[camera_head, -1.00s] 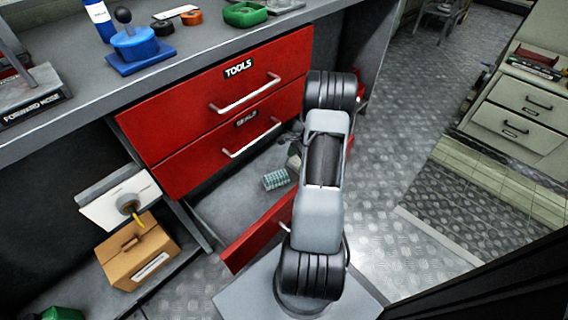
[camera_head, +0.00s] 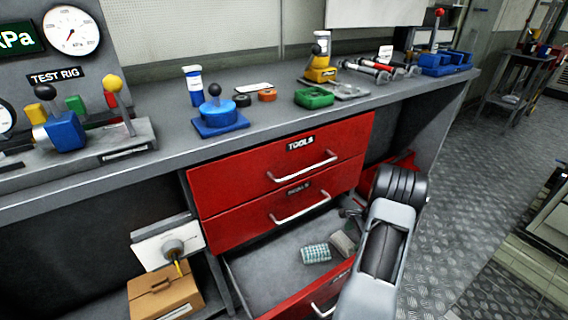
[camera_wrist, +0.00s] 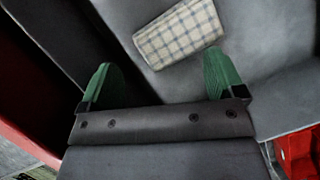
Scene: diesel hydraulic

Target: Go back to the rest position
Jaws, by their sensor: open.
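My gripper (camera_wrist: 160,78) is open in the wrist view, its two green fingers spread with nothing between them. Beyond the fingertips a checked cloth (camera_wrist: 180,33) lies on a grey surface. In the head view the cloth (camera_head: 316,253) lies inside the open bottom drawer (camera_head: 262,258) of the red cabinet, apart from its walls. My arm reaches over the right part of that drawer and hides some of it. In the head view I cannot clearly make out the gripper's fingers.
Two red drawers (camera_head: 240,190) above the open one are shut. The workbench (camera_head: 160,164) carries a test rig (camera_head: 75,75), a blue joystick unit (camera_head: 220,117) and a green tray (camera_head: 314,98). A cardboard box (camera_head: 165,293) sits low at left.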

